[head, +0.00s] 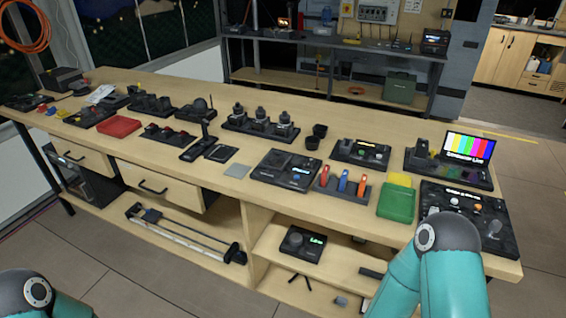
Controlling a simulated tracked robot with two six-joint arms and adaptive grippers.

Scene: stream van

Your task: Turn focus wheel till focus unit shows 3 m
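Several black units with small lit displays are in view, and their text is too small to read. A black unit (303,244) with a round dark wheel and a green display sits on the lower shelf under the bench; it looks like a focus unit, but I cannot be sure. Another black unit (284,172) with a knob and a lit display stands on the bench top. Only links of my two arms show, at the bottom left and bottom right. Neither gripper is in view.
A large control panel (468,215) stands at the right end, behind my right arm. Open floor lies in front.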

